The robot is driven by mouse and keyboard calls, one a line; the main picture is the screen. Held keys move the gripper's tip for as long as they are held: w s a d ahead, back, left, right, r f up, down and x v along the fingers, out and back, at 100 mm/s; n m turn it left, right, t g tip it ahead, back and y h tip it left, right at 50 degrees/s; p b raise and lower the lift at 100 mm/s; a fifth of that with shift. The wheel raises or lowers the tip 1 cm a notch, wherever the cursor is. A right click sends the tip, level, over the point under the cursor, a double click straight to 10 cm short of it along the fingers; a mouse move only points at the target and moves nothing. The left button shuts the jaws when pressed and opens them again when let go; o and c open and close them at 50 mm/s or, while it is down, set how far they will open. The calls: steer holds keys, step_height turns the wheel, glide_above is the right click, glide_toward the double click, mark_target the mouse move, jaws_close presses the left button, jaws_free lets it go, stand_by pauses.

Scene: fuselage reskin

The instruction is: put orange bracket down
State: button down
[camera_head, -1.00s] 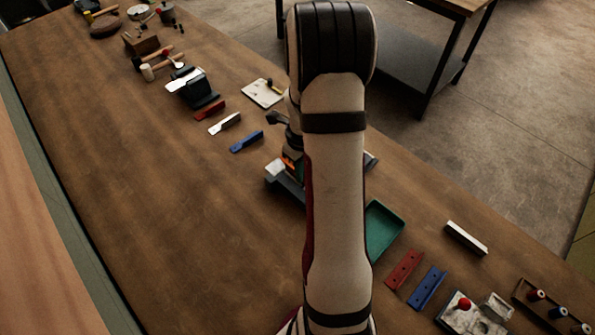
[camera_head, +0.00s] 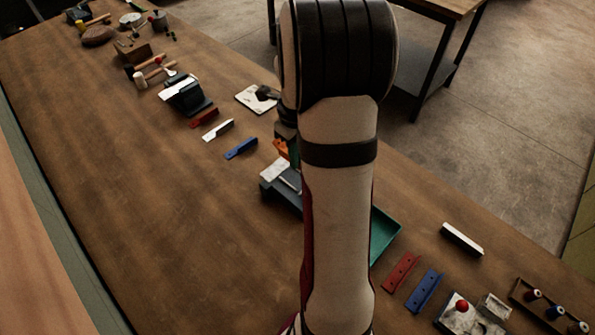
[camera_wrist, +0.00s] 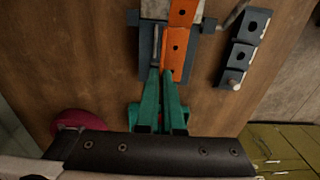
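The orange bracket (camera_wrist: 178,45), a long strip with dark holes, extends away from my fingertips in the wrist view. My gripper (camera_wrist: 161,73) has two green fingers close together at the bracket's near end, and appears shut on it. The exact contact is partly hidden by the fingers. In the head view a small part of the orange bracket (camera_head: 281,148) shows beside my gripper (camera_head: 292,152), above a dark fixture (camera_head: 268,189) with a pale piece on it. My arm hides the rest.
A green tray (camera_head: 384,237) is partly behind my arm. Red (camera_head: 401,272) and blue (camera_head: 426,291) brackets lie to its right. Another blue bracket (camera_head: 241,148) lies beyond the fixture, with white and red ones farther on.

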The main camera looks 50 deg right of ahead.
steer(key=shift+r, duration=0.95)
steer(key=w+a+r+n, duration=0.2)
steer(key=a+r+n, duration=0.3)
steer(key=n, duration=0.6)
steer(key=w+a+r+n, duration=0.2)
steer(key=a+n, duration=0.5)
steer(key=n, duration=0.4)
steer(key=w+a+r+n, duration=0.2)
steer(key=a+r+n, duration=0.3)
steer(key=n, duration=0.6)
steer(key=s+d+f+n, duration=1.3)
steer(key=s+d+n, duration=0.2)
steer(key=s+d+f+n, duration=0.1)
steer(key=s+f+n, duration=0.4)
steer(key=s, duration=0.5)
steer(key=shift+n, duration=0.5)
step_height(320, 180, down, 7)
steer(key=shift+s+d+f, duration=0.1)
steer(key=shift+s+f, duration=0.05)
steer(key=shift+f, duration=0.15)
